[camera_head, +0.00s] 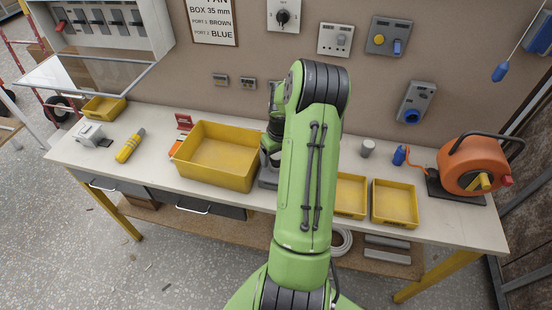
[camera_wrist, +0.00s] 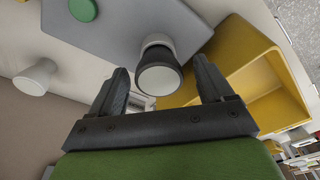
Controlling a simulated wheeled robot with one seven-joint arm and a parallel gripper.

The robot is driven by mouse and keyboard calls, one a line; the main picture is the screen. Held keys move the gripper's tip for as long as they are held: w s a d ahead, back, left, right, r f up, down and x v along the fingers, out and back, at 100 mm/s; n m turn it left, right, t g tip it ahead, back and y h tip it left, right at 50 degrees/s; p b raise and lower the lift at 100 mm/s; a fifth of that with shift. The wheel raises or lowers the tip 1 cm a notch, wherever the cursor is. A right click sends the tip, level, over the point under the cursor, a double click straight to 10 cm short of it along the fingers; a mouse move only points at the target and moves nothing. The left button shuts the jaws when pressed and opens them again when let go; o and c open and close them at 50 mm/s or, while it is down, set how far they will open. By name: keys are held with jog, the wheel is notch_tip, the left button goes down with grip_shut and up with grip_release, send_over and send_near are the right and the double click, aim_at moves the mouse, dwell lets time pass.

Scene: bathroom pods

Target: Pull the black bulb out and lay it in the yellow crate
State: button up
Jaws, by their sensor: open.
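A bulb with a dark, blackish rim and a pale round end (camera_wrist: 158,78) stands on a grey fixture (camera_wrist: 120,25) in the wrist view. My gripper (camera_wrist: 160,68) is open, with one finger on each side of the bulb. I see gaps beside it and cannot tell if either finger touches. A green round piece (camera_wrist: 83,9) is also on the fixture. The large yellow crate (camera_head: 212,172) stands on the bench just left of my gripper in the head view, and looks empty. It also shows in the wrist view (camera_wrist: 228,40). My arm hides the bulb in the head view.
Two small yellow trays (camera_head: 395,222) stand right of my arm. A grey cylinder (camera_head: 368,147), a blue plug (camera_head: 399,156) and an orange cable reel (camera_head: 470,166) are further right. A yellow-handled tool (camera_head: 130,145) lies on the left. The wall with switches rises behind the bench.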

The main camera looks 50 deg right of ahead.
notch_tip(320, 180, down, 2)
jog(key=shift+w+d+f, duration=0.1)
jog(key=shift+w+f, duration=0.05)
jog(key=c, duration=1.2)
jog(key=shift+r+p, duration=0.35)
jog(key=shift+r, duration=0.4)
jog(key=shift+r+p, duration=0.95)
jog(key=shift+r, duration=0.6)
